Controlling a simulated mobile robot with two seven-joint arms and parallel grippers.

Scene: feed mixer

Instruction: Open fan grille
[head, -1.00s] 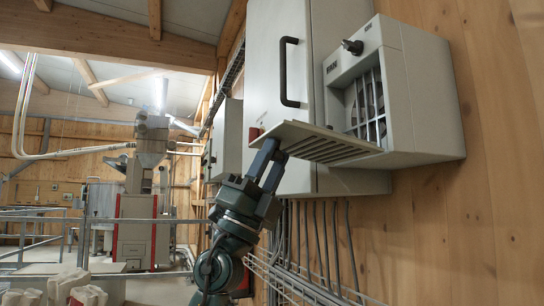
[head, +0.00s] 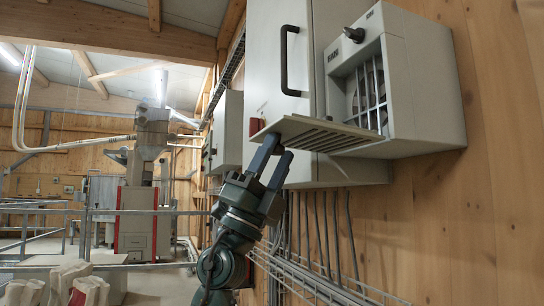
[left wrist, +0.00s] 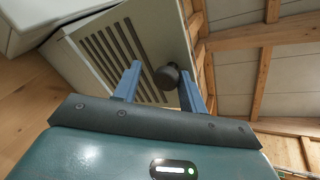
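The fan grille (head: 318,134) is a pale slotted panel, swung down from the front of the grey fan box (head: 428,85) and sticking out nearly level. Behind its opening, bars (head: 372,90) show. My left gripper (head: 271,160) is just under the grille's outer end, fingers pointing up. In the left wrist view the two blue fingers (left wrist: 160,88) stand apart with nothing held between them. The slotted panel (left wrist: 122,50) fills the view beyond them. A dark round knob (left wrist: 167,76) appears between the fingers, farther off. Contact with the grille cannot be told. My right gripper is out of view.
A black knob (head: 354,34) sits on the box front. Cables and a wire tray (head: 310,284) run below along the wooden wall.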

